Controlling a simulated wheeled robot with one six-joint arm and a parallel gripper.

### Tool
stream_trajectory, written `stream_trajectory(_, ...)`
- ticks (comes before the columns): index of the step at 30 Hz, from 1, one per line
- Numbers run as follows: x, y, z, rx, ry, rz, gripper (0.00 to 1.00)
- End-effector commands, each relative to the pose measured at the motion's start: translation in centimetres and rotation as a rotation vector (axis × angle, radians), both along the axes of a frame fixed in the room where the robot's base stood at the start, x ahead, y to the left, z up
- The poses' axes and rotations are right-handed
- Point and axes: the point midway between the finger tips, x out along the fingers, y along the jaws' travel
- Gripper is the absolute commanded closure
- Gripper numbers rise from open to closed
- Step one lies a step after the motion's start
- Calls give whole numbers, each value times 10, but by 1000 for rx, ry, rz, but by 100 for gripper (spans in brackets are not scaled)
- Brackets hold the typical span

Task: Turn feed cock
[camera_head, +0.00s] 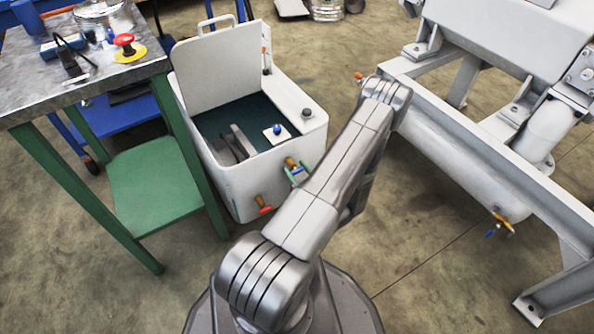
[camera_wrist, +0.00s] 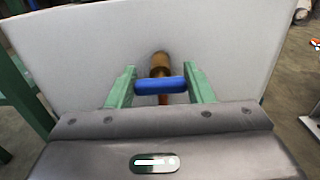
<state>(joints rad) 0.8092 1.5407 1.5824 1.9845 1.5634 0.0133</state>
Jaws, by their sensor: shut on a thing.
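The feed cock is a brass valve (camera_wrist: 160,64) with a blue handle (camera_wrist: 173,85) on the pale wall of the white tank. In the wrist view the handle lies crosswise, nearly level, between the two green fingers of my gripper (camera_wrist: 161,87), which is shut on it. In the head view my gripper (camera_head: 297,171) is at the tank's front right, with the brass valve (camera_head: 290,162) just behind it. My arm hides the area to the right of it. A reddish part below the handle is mostly hidden in the wrist view.
The white tank (camera_head: 232,187) has its lid raised and a second cock with a red handle (camera_head: 264,205) lower down. A green-legged workbench (camera_head: 40,95) stands left. A grey-white machine frame (camera_head: 470,150) stands right, with another blue-handled cock (camera_head: 498,223). Floor shows in front.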

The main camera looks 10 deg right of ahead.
Motion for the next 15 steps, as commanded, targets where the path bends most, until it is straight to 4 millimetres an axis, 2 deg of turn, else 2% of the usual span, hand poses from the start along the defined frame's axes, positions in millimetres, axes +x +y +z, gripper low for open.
stream_trajectory(8, 0, 0, -2, -74, -27, 1, 76)
stream_trajectory(15, 0, 1, -3, -242, -89, 1, 76)
